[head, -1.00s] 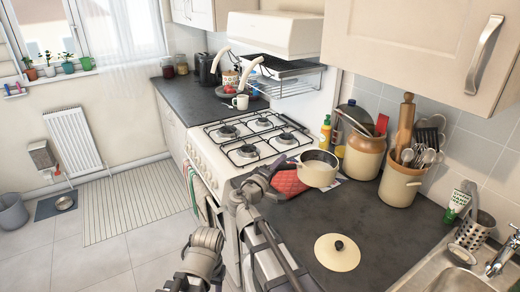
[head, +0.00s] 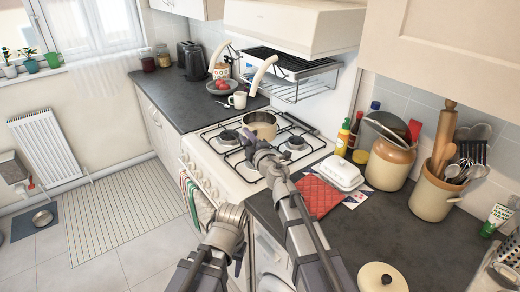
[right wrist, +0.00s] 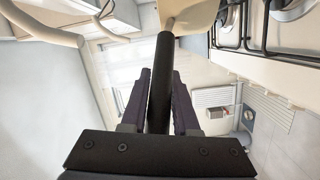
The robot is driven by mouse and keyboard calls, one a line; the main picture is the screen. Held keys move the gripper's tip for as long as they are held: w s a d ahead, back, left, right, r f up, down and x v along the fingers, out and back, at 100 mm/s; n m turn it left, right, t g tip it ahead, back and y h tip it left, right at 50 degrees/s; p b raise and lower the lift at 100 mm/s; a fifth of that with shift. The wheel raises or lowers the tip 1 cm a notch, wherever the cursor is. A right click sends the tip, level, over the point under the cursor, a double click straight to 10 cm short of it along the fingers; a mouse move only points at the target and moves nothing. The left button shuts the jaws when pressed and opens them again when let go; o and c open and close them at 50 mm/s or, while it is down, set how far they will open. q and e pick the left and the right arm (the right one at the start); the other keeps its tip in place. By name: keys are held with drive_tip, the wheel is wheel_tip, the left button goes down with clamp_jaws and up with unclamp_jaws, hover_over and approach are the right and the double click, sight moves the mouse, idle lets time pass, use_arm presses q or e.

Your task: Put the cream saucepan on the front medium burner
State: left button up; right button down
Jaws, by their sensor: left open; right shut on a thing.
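The cream saucepan (head: 259,124) is in the air above the hob (head: 214,160). In the head view it overlaps the far part of the grate and hides one burner; its exact height is unclear. My right gripper (head: 261,158) is shut on its handle. In the right wrist view, the dark handle (right wrist: 161,95) runs between the fingers, with part of the cream pan (right wrist: 188,12) at the top. The left (head: 228,137), near (head: 253,160) and right (head: 296,142) burners are visible and bare. My left gripper (head: 238,252) is open, empty and low beside the cooker front.
A cream lid (head: 382,279) lies on the near counter. A red cloth (head: 318,196), white dish (head: 343,173), bottles and utensil crocks (head: 433,193) stand right of the hob. A wire rack (head: 290,85) and the hood (head: 290,32) are above and behind.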

drive_tip(key=shift+w+a, duration=0.15)
drive_tip(key=shift+a, duration=0.05)
wheel_tip(320, 180, down, 10)
drive_tip(key=b, duration=1)
drive_tip(key=c, duration=0.7)
unclamp_jaws()
drive_tip(key=shift+r, duration=0.1)
drive_tip(key=v, duration=1.2)
drive_tip(key=shift+d, duration=0.1)
